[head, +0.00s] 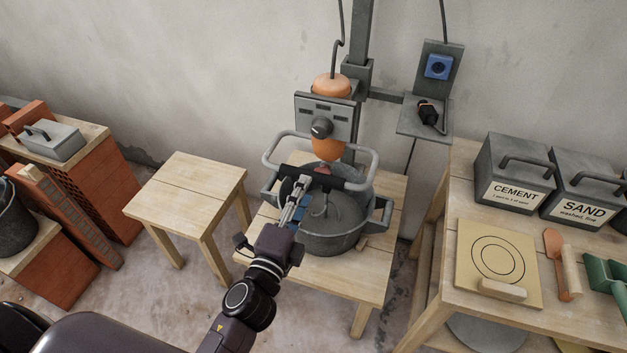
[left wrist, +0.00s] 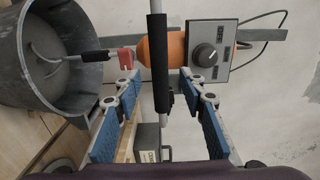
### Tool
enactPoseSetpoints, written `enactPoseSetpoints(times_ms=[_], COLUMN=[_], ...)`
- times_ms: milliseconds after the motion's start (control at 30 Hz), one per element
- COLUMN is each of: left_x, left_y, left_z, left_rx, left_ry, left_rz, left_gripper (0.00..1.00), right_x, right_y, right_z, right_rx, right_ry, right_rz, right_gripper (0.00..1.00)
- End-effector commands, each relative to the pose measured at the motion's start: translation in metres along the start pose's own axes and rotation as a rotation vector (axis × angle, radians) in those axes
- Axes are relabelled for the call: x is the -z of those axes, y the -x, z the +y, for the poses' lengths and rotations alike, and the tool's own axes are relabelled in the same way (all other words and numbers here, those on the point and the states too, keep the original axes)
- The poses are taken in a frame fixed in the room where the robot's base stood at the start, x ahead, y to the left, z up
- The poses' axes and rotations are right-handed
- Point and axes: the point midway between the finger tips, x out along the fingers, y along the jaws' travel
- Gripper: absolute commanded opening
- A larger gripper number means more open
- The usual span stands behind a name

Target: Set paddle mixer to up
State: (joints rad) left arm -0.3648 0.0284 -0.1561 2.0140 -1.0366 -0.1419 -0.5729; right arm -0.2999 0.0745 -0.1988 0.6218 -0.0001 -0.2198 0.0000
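The paddle mixer has an orange body (head: 328,150) and a grey panel with a round knob (head: 320,128), mounted on a grey upright column (head: 361,45). Its bent tube handle (head: 369,158) has a black grip in front; its shaft reaches down into a dark bucket (head: 325,243). In the left wrist view, the panel (left wrist: 222,57) is at the upper right and the bucket (left wrist: 22,60) at the left. My left gripper (head: 302,184) is at the handle's front. Its blue-padded fingers (left wrist: 160,82) are apart, with the handle bar (left wrist: 158,60) showing between them. My right gripper is out of view.
The bucket stands on a wooden table (head: 349,282). An empty wooden stool (head: 188,186) is to the left, with stacked bricks (head: 92,188) beyond. The right workbench (head: 463,312) holds cement (head: 512,178) and sand boxes (head: 588,207). A shelf (head: 410,125) holds a black plug.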

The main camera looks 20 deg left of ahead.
Motion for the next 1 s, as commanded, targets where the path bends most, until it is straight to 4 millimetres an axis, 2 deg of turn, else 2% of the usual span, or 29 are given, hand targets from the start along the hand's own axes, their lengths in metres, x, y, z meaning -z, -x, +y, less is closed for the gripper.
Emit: enactPoseSetpoints(times_ms=[100,333,500,767,1000], left_x=[0.0,0.0,0.0,0.0,0.0], left_y=[-0.021,-0.052,-0.061,-0.062,-0.061], left_z=[-0.003,-0.001,0.0,0.001,0.001], left_rx=[0.002,-0.001,-0.002,-0.002,-0.002], left_ry=[0.001,0.003,0.004,0.004,0.005], left_rz=[0.0,0.0,0.0,0.0,0.0], left_gripper=[0.38,0.38,0.38,0.38,0.11], right_x=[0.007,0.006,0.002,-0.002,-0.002], right_y=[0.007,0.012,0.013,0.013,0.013], right_z=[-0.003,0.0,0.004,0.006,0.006], right_rx=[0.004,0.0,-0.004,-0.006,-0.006], right_ry=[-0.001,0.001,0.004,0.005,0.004], right_rz=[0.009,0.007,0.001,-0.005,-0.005], right_gripper=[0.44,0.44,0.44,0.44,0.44])
